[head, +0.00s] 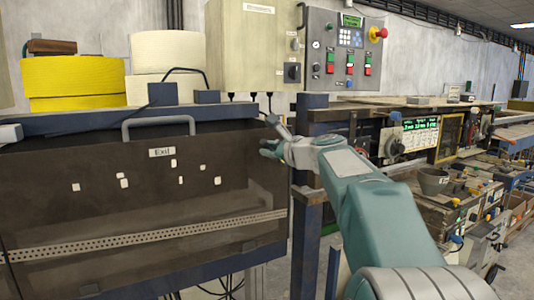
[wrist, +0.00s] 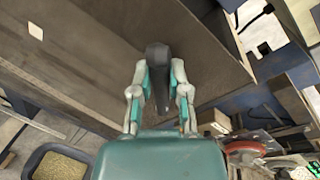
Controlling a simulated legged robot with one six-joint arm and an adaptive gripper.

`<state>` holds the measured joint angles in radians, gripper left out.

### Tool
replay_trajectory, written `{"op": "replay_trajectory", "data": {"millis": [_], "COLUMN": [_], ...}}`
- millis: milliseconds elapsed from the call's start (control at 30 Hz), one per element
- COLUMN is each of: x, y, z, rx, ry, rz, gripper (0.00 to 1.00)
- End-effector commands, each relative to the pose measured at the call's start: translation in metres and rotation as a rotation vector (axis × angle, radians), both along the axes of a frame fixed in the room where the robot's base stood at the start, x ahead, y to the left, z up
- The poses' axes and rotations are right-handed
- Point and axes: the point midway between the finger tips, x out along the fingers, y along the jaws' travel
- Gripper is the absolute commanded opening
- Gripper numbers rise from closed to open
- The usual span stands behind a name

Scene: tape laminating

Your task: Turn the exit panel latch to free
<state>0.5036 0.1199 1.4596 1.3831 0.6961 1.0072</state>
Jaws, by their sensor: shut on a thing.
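The exit panel (head: 110,200) is a dark, see-through cover with a white "Exit" label (head: 162,152) and a grey bar handle (head: 158,122) along its top edge. My gripper (head: 270,145) is at the panel's upper right corner. In the wrist view, my gripper (wrist: 159,78) has its two fingers on either side of a dark latch (wrist: 157,52) and is shut on it. The latch's lower part lies between the fingers. I cannot make out the latch clearly in the head view, where my gripper covers that corner.
A blue frame post (head: 305,210) stands just right of the panel. A control box (head: 345,50) with buttons and a red knob is above. Yellow (head: 70,80) and cream (head: 167,52) rolls sit behind the panel. A cluttered machine (head: 440,150) fills the right.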

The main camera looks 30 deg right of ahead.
Motion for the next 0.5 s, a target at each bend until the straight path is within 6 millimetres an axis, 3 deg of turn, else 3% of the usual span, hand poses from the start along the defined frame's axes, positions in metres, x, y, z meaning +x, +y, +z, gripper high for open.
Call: {"op": "replay_trajectory", "data": {"millis": [500], "x": [0.002], "y": [-0.018], "z": [0.003], "rx": [0.472], "ry": [0.024], "rz": [-0.002], "gripper": [0.0]}}
